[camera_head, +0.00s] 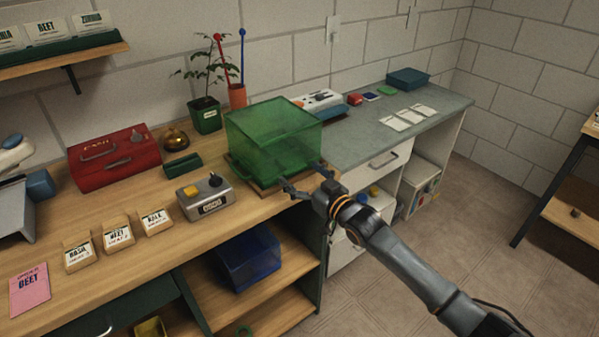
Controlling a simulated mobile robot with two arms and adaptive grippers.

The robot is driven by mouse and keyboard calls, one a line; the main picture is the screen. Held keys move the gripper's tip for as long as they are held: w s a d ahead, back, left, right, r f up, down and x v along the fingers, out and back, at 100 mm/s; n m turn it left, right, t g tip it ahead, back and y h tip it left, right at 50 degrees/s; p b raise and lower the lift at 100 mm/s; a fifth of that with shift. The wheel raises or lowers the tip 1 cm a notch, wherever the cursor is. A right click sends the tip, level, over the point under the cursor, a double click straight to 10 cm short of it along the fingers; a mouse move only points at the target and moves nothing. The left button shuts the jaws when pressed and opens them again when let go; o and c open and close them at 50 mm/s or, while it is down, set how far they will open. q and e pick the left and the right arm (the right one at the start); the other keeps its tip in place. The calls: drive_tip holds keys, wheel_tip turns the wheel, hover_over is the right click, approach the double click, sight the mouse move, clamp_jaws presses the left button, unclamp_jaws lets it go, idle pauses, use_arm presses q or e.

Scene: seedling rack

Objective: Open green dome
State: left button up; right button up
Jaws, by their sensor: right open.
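The green dome (268,135) is a see-through green box-shaped cover. Whether a finger touches the dome or base I cannot tell. My left gripper is not in view.
A grey control box (205,199) with a yellow button and black knob stands left of the dome. A potted plant (205,115) and an orange cup (237,96) stand behind it. A red cash box (113,158) is farther left. The grey worktop (365,150) right of the dome has free room.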

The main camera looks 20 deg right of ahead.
drive_tip(key=shift+w+a, duration=0.15)
drive_tip(key=shift+w, duration=0.3)
drive_tip(key=shift+c, duration=0.2)
